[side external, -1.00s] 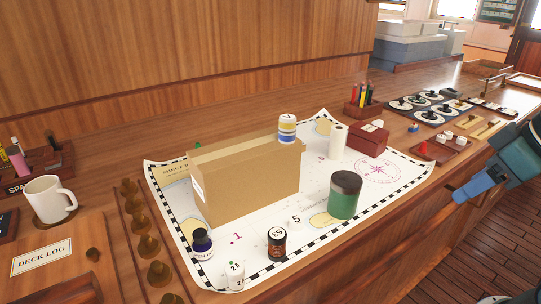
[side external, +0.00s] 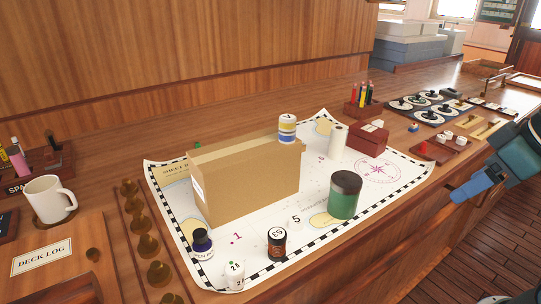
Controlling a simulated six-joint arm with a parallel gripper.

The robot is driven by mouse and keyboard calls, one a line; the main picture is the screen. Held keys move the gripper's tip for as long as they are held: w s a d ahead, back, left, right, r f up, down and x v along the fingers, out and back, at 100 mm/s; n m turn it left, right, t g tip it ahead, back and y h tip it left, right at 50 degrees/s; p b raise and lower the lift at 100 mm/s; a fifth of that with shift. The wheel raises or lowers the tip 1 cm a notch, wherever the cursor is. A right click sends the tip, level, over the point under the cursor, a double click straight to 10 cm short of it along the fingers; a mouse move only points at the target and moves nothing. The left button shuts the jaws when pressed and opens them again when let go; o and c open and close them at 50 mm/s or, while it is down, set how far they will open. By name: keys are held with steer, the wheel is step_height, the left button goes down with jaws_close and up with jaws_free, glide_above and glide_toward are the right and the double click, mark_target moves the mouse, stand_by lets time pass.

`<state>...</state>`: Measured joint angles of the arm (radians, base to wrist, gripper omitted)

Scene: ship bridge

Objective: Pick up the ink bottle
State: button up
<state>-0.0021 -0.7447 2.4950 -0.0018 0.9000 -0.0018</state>
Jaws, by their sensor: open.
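A small dark blue bottle with a black cap (side external: 202,242) stands upright near the left corner of the chart. Its label is partly legible as "PEN", and it looks like the ink bottle. My gripper (side external: 457,196) is at the right edge of the view, by the counter's front edge. It is open with nothing seen in it, far to the right of the bottle. Its fingers are small here, and part of the arm is cut off by the frame.
A tan box (side external: 245,185) stands behind the bottle, with a striped can (side external: 288,128) on it. A white pot (side external: 234,275), a brown jar (side external: 276,244) and a green canister (side external: 344,198) stand on the chart (side external: 400,195).

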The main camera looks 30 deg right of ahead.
steer(key=w+a+r+n+y, duration=0.2)
steer(key=w+a+r+n, duration=0.3)
steer(key=w, duration=0.4)
steer(key=n+g+y, duration=0.2)
steer(key=n+g, duration=0.2)
steer(key=n, duration=0.5)
glide_above(203, 232)
steer(key=s+d, duration=0.2)
steer(key=d, duration=0.2)
step_height(203, 232, down, 8)
steer(key=shift+x, duration=4.1)
steer(key=shift+w, duration=0.15)
steer(key=shift+x, duration=2.55)
